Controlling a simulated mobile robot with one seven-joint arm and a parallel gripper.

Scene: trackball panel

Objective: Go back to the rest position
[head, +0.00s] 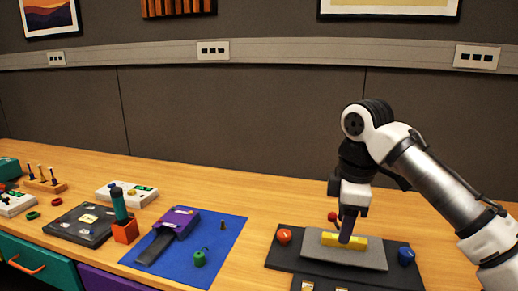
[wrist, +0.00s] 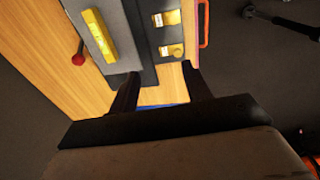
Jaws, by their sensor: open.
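My gripper (head: 346,238) points down over the dark panel (head: 278,259) at the right of the bench in the head view. Its fingers look to be at or just in front of the yellow bar (head: 328,239) on the grey block (head: 318,254); I cannot tell whether they touch it. In the wrist view, my gripper (wrist: 158,85) has its two fingers apart with nothing between them. The yellow bar (wrist: 98,34) shows beyond them at upper left, on the grey block.
A red ball (head: 332,216) stands behind the block. A blue mat (head: 225,237) with a purple device (head: 180,219) and green knob (head: 199,258) lies left. The bench behind the panel is clear.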

